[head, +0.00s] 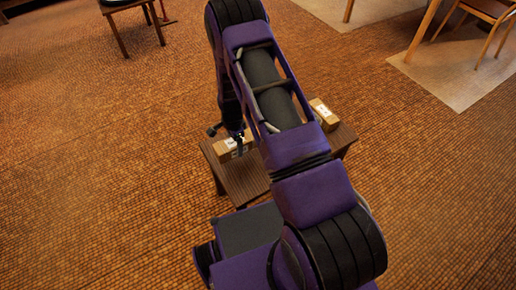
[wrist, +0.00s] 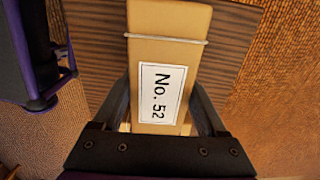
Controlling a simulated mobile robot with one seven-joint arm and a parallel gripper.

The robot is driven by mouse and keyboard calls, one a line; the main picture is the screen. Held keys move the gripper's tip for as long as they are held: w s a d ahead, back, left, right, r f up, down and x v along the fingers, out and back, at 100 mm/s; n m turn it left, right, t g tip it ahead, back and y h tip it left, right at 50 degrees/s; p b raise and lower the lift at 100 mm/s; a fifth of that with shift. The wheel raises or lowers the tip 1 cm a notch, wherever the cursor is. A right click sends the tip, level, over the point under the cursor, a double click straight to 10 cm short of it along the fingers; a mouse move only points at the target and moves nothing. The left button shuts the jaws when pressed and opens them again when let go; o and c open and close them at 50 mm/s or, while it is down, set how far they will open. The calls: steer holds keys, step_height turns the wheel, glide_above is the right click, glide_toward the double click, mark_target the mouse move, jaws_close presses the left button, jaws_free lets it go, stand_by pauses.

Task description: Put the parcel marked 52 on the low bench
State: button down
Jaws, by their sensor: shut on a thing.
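The parcel marked 52 is a tan box with a white "No. 52" label (wrist: 165,50) and fills the middle of the wrist view. My gripper (wrist: 163,98) is shut on it, one finger along each side. In the head view the parcel (head: 222,147) shows at the left end of the low bench (head: 240,178), with my gripper (head: 238,146) at it. The brown wooden bench top (wrist: 95,45) lies behind the parcel in the wrist view. I cannot tell whether the parcel touches the bench top. My arm hides the middle of the bench.
Another tan parcel (head: 322,113) with a white label sits at the far right part of the bench. A dark stool or chair (head: 122,22) stands at the back left. A wooden chair (head: 490,12) and table leg (head: 423,32) stand at the back right. Open carpet surrounds the bench.

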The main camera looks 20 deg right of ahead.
mark_target(238, 162)
step_height(238, 162, down, 8)
steer(key=shift+r+b, duration=0.15)
steer(key=shift+b, duration=0.4)
jaws_free()
step_height(238, 162, up, 12)
steer(key=shift+p, duration=0.95)
